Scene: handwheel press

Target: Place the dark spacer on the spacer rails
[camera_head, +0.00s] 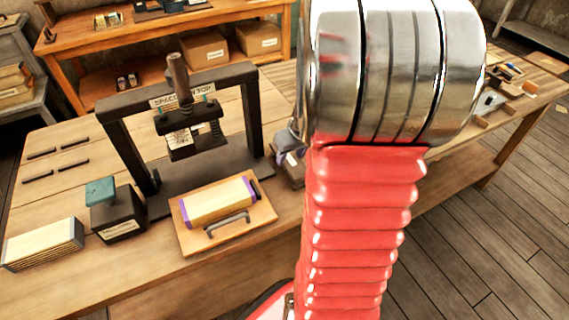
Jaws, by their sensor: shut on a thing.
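My red ribbed arm and its shiny metal joint fill the right middle of the head view, and my gripper is not visible. No loose dark spacer can be picked out for certain. Several short dark bars (41,153) lie in two pairs on the bench at the left; I cannot tell whether they are the spacer rails. A dark block (118,222) with a teal top and a pale label stands in front of the press (118,130). The press has a dark frame, an upright handle and a partly readable sign ending in "TOP".
A wooden board (242,241) with a pale purple-ended block and a grey handle lies in front of the press. A pale layered block (43,245) is at the bench's left front. A grey-blue object (287,141) is partly hidden by my arm. Shelves stand behind.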

